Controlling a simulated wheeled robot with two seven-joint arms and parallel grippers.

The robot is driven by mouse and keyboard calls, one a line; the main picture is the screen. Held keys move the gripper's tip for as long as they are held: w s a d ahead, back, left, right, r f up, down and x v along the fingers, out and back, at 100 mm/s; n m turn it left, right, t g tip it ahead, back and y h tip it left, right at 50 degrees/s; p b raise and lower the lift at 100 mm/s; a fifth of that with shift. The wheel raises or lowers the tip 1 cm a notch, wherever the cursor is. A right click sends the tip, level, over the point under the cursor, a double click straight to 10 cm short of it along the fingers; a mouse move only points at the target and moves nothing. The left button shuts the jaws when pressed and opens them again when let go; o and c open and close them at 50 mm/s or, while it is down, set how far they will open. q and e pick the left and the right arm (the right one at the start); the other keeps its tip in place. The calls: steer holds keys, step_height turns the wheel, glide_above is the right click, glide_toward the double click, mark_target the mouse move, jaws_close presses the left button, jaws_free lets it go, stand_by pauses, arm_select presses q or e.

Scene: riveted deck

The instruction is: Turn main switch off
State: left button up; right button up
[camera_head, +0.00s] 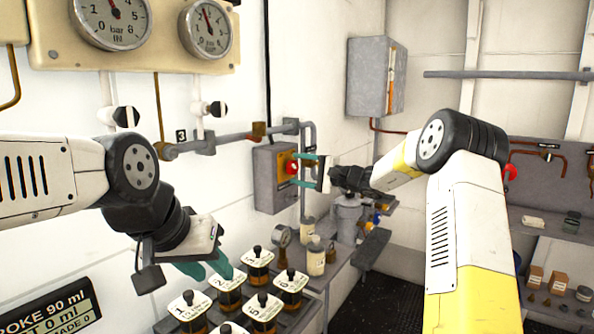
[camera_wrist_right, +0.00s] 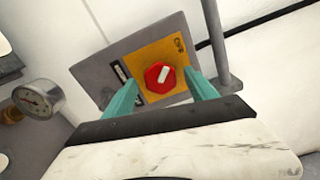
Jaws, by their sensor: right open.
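The main switch is a red rotary knob (camera_head: 292,167) on a yellow plate, on the front of a grey box (camera_head: 265,185) on the wall. In the right wrist view the red knob (camera_wrist_right: 152,80) has a white bar tilted slightly right of upright. My right gripper (camera_head: 303,170) is open in front of the switch. In the right wrist view its teal fingers (camera_wrist_right: 162,88) show on either side of the knob; I cannot tell whether they touch it. My left gripper (camera_head: 208,268) hangs over the black-knobbed bottles, with its finger gap unclear.
Several bottles with numbered white tops (camera_head: 258,256) stand below my left gripper. A pipe (camera_head: 225,140) runs along the wall to the switch box. Pressure gauges (camera_head: 207,28) hang at upper left. A grey cabinet (camera_head: 370,78) is on the far wall, and a shelf (camera_head: 550,228) at right.

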steer(key=v, duration=0.7)
